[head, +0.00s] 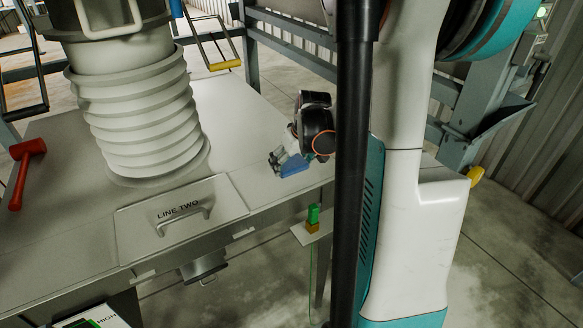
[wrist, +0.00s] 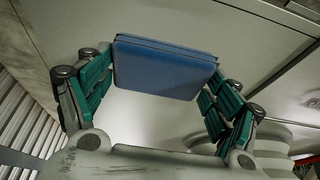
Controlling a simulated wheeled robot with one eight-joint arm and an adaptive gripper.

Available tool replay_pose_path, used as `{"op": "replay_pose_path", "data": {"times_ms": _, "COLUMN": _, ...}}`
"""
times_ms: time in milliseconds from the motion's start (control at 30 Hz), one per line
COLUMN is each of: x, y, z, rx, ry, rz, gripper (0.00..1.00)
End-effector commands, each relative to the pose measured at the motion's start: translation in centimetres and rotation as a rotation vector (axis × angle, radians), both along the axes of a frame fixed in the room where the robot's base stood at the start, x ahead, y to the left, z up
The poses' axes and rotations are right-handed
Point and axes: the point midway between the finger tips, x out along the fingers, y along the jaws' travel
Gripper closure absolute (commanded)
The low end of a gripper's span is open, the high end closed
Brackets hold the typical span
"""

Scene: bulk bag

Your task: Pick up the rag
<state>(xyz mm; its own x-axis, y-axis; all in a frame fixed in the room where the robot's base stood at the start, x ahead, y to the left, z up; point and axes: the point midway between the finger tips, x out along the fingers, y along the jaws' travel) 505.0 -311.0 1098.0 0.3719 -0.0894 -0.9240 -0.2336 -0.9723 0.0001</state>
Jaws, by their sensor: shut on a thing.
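The rag is a folded blue cloth (head: 293,166) at the right part of the grey worktop, near its front edge. My gripper (head: 281,161) is directly over it, at the worktop, with its fingers at the cloth. In the wrist view the blue rag (wrist: 165,68) is a flat, thick folded block between the two green-padded fingers of my gripper (wrist: 163,78). The fingers are shut on its left and right ends. I cannot tell whether the rag touches the worktop or is just above it. My arm hides what lies behind it.
A ribbed white spout (head: 140,110) stands on the worktop (head: 250,120) to the left. A hatch marked LINE TWO (head: 180,215) with a handle lies in front of it. A red mallet (head: 25,165) lies at the far left. A green and yellow device (head: 313,217) sits below the front edge.

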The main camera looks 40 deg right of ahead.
Motion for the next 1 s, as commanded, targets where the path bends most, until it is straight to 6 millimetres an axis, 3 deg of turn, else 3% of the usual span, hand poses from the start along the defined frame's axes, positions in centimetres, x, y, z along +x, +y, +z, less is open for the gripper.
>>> {"op": "replay_pose_path", "data": {"times_ms": 300, "x": -0.1, "y": 0.0, "z": 9.5, "rx": 0.0, "ry": 0.0, "rz": 0.0, "gripper": 0.41}}
{"op": "replay_pose_path", "data": {"times_ms": 500, "x": 0.0, "y": 0.0, "z": 13.9, "rx": 0.0, "ry": 0.0, "rz": 0.0, "gripper": 0.41}}
{"op": "replay_pose_path", "data": {"times_ms": 700, "x": 0.0, "y": 0.0, "z": 16.0, "rx": 0.0, "ry": 0.0, "rz": 0.0, "gripper": 0.41}}
{"op": "replay_pose_path", "data": {"times_ms": 1000, "x": 0.0, "y": 0.0, "z": 16.6, "rx": 0.0, "ry": 0.0, "rz": 0.0, "gripper": 0.41}}
